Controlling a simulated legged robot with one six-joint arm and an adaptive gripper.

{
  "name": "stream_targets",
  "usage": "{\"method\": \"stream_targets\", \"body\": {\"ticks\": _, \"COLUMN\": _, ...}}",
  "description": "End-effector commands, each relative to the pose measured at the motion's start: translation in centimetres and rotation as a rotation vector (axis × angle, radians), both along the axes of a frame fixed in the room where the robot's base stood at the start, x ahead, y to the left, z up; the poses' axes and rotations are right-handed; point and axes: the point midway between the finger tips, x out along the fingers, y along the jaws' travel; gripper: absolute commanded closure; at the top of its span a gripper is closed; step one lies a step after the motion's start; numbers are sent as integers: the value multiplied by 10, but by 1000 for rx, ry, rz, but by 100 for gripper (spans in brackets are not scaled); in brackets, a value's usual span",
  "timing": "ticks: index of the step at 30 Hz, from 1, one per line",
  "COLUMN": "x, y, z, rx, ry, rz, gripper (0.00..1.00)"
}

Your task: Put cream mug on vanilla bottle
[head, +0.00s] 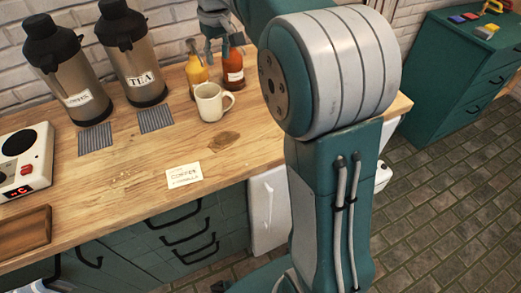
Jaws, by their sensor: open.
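The cream mug (209,103) stands upright on the wooden counter, its handle towards the right. Just behind it stand a yellow bottle (197,76) and a red-orange bottle (234,72), both with small labels I cannot read. The yellow one may be the vanilla bottle. My gripper (217,45) is at the top of the view, above and around the level of the bottle tops, open and apart from the mug. Whether it touches a bottle I cannot tell. My arm hides the counter to the right.
Two thermoses, a coffee one (73,85) and a tea one (135,65), stand at the back left. A paper card (184,175) lies in front of the mug. A white scale-like device (22,160) and a wooden tray (22,232) are at left.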

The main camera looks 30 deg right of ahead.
Motion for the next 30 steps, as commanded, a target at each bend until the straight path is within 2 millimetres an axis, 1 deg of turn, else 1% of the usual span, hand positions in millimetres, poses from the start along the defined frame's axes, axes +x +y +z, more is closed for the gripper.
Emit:
{"method": "stream_targets", "body": {"ticks": 1, "x": -19, "y": 2, "z": 9, "rx": -1, "ry": -24, "rz": -11, "gripper": 57}}
{"method": "stream_targets", "body": {"ticks": 3, "x": -42, "y": 5, "z": 15, "rx": 0, "ry": -54, "rz": -27, "gripper": 57}}
{"method": "stream_targets", "body": {"ticks": 5, "x": -62, "y": 7, "z": 19, "rx": 1, "ry": -80, "rz": -41, "gripper": 57}}
{"method": "stream_targets", "body": {"ticks": 6, "x": -75, "y": 8, "z": 21, "rx": 1, "ry": -96, "rz": -50, "gripper": 57}}
{"method": "stream_targets", "body": {"ticks": 10, "x": -119, "y": 12, "z": 21, "rx": 5, "ry": -152, "rz": -80, "gripper": 57}}
{"method": "stream_targets", "body": {"ticks": 13, "x": -153, "y": 15, "z": 17, "rx": 10, "ry": -196, "rz": -102, "gripper": 57}}
{"method": "stream_targets", "body": {"ticks": 16, "x": -186, "y": 17, "z": 7, "rx": 15, "ry": -238, "rz": -123, "gripper": 57}}
{"method": "stream_targets", "body": {"ticks": 21, "x": -239, "y": 20, "z": -18, "rx": 30, "ry": -309, "rz": -159, "gripper": 57}}
{"method": "stream_targets", "body": {"ticks": 25, "x": -267, "y": 21, "z": -37, "rx": 40, "ry": -351, "rz": -181, "gripper": 57}}
{"method": "stream_targets", "body": {"ticks": 27, "x": -275, "y": 21, "z": -45, "rx": 44, "ry": -363, "rz": -188, "gripper": 57}}
{"method": "stream_targets", "body": {"ticks": 30, "x": -281, "y": 22, "z": -50, "rx": 47, "ry": -372, "rz": -194, "gripper": 57}}
